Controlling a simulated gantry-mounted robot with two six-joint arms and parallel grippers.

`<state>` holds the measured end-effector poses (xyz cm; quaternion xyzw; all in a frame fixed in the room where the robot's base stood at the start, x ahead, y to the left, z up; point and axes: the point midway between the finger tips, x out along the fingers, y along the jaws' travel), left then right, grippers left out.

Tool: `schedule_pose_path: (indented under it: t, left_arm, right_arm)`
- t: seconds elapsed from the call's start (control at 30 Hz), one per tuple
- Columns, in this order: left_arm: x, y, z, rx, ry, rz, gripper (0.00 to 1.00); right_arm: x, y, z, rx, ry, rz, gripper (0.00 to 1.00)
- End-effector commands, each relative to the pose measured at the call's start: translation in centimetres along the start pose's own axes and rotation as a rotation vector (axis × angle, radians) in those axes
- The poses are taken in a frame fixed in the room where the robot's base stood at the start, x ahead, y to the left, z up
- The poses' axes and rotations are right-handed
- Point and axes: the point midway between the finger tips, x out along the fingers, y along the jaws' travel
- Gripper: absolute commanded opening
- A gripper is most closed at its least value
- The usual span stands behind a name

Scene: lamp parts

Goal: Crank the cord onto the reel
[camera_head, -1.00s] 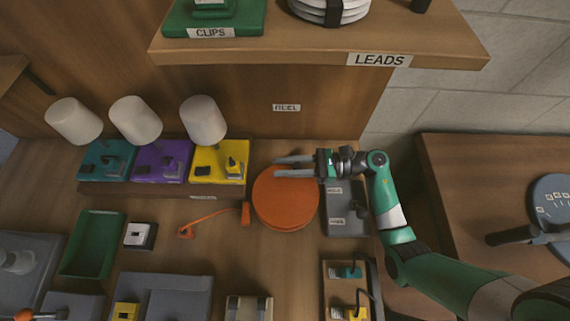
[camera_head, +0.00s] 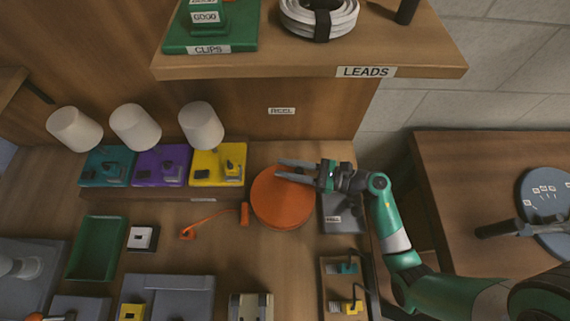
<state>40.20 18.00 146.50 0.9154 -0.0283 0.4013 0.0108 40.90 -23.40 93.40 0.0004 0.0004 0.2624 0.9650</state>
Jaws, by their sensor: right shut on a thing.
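The orange round reel (camera_head: 281,204) lies flat on the bench, left of my right arm. My right gripper (camera_head: 278,168) reaches in from the right over the reel's far edge. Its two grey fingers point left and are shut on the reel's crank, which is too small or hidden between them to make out. A thin orange cord (camera_head: 212,217) runs across the bench left of the reel, with an orange block (camera_head: 244,213) at its right end close to the reel. My left gripper is out of view.
Teal (camera_head: 106,168), purple (camera_head: 160,167) and yellow (camera_head: 217,166) lamp bases stand at the back left, with white shades above. A grey box (camera_head: 343,215) sits right of the reel. The LEADS shelf (camera_head: 300,66) overhangs the back. A green tray (camera_head: 96,248) lies front left.

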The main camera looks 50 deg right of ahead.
Motion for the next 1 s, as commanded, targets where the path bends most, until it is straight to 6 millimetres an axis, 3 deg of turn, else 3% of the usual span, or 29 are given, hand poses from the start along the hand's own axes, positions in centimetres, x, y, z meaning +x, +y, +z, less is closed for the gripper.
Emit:
schedule_pose_path:
  t: [0.13, 0.17, 0.3, 0.77, 0.87, 1.0]
  left_arm:
    - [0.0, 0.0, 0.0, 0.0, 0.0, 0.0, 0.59]
    - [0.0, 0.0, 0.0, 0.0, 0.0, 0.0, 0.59]
    - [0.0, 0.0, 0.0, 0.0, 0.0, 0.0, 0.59]
    - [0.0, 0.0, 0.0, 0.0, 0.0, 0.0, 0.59]
    - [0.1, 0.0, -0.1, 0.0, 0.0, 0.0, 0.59]
    - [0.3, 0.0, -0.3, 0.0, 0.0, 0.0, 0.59]
  right_arm:
    - [0.0, 0.0, 0.0, -0.001, 0.0, 0.002, 0.0]
    - [0.0, 0.0, 0.0, -0.001, 0.0, 0.002, 0.33]
    - [0.0, 0.0, 0.0, -0.001, 0.0, 0.003, 0.58]
    - [-0.1, 0.0, 0.0, -0.001, -0.001, 0.002, 0.59]
    - [-0.9, -0.1, 0.0, -0.001, 0.0, -0.001, 0.59]
    - [-3.6, -0.2, 0.1, 0.001, -0.001, -0.006, 0.59]
